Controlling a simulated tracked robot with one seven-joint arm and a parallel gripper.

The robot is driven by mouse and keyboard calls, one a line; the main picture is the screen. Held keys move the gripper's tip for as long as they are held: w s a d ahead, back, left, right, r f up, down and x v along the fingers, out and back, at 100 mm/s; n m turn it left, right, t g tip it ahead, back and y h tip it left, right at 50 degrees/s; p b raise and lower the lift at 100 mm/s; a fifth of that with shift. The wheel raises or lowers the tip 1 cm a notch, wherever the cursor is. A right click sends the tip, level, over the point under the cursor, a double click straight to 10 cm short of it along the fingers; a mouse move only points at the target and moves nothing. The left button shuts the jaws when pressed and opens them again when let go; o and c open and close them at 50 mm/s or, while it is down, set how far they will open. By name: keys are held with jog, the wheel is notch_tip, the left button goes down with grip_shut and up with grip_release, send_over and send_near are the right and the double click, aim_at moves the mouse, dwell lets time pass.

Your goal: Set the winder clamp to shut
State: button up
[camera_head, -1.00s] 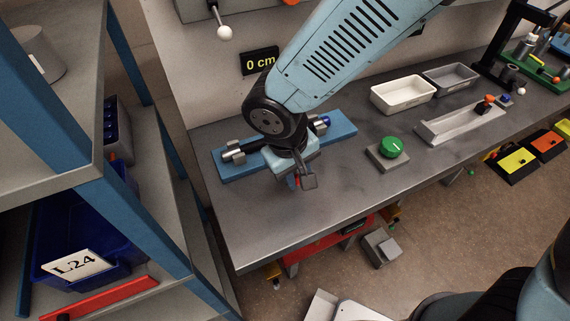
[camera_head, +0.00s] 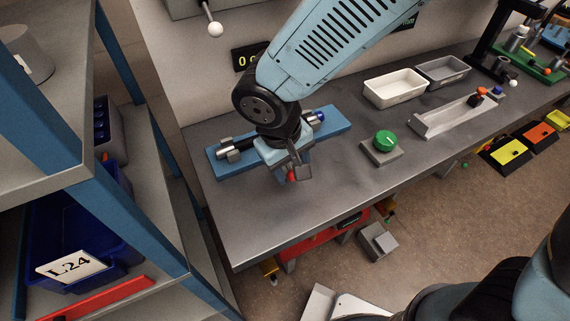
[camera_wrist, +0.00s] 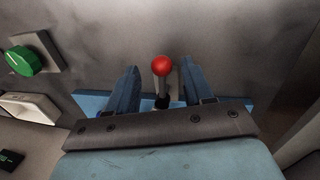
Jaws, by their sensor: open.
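A blue plate (camera_head: 340,133) with metal fittings lies along the back of the bench; I take it as the winder clamp's base. A short lever (camera_wrist: 161,90) with a red ball knob (camera_wrist: 162,65) stands at the plate in the wrist view. In the head view the red knob (camera_head: 291,176) shows just below my gripper (camera_head: 294,174). My gripper is open. In the wrist view its two fingers stand on either side of the lever, with gaps, and hold nothing. My gripper hides the plate's middle in the head view.
A green knob on a grey block (camera_head: 386,144) stands right of my gripper. A white tray (camera_head: 394,88), a grey tray (camera_head: 443,71) and a metal channel (camera_head: 446,118) lie further right. A shelf with a blue bin (camera_head: 75,240) stands left. The bench front is clear.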

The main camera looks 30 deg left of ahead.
notch_tip(320, 180, up, 12)
jog(key=s+a, duration=0.1)
jog(key=s, duration=0.1)
jog(key=shift+a+r, duration=0.1)
dwell(0.5)
